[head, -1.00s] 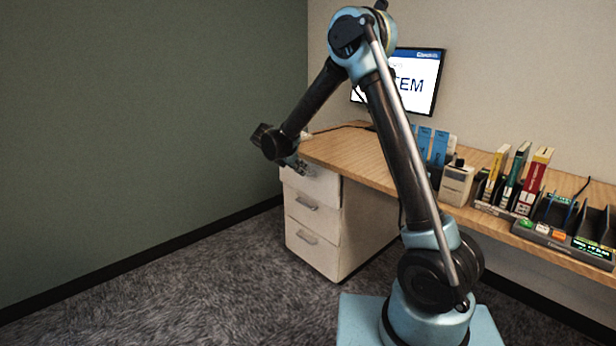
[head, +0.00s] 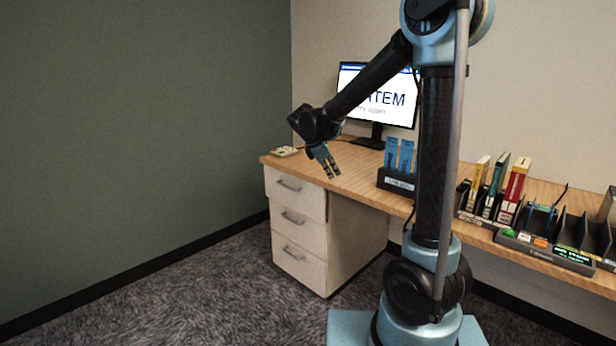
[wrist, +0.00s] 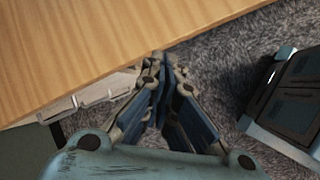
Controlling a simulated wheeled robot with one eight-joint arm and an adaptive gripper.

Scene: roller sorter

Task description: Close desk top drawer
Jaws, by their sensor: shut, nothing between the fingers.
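The desk's top drawer (head: 280,198) is the uppermost of three pale drawers with grey handles under the desk's left end. Its front looks about level with the two drawers below it in the head view. In the wrist view, part of the pale drawer unit (wrist: 88,100) shows below the desk edge. My gripper (head: 333,175) points downward at about desktop height, in front of the desk edge and right of the drawer handle in the picture. The wrist view shows its fingers (wrist: 164,62) together with nothing between them, apart from the drawers.
The wooden desktop (head: 355,177) runs to the right, its edge close to my fingers. It carries a monitor (head: 380,98), a small device (head: 284,151) at the left corner, a dark holder with blue items (head: 396,180) and sorter racks (head: 545,238). Carpet (head: 170,290) in front is clear.

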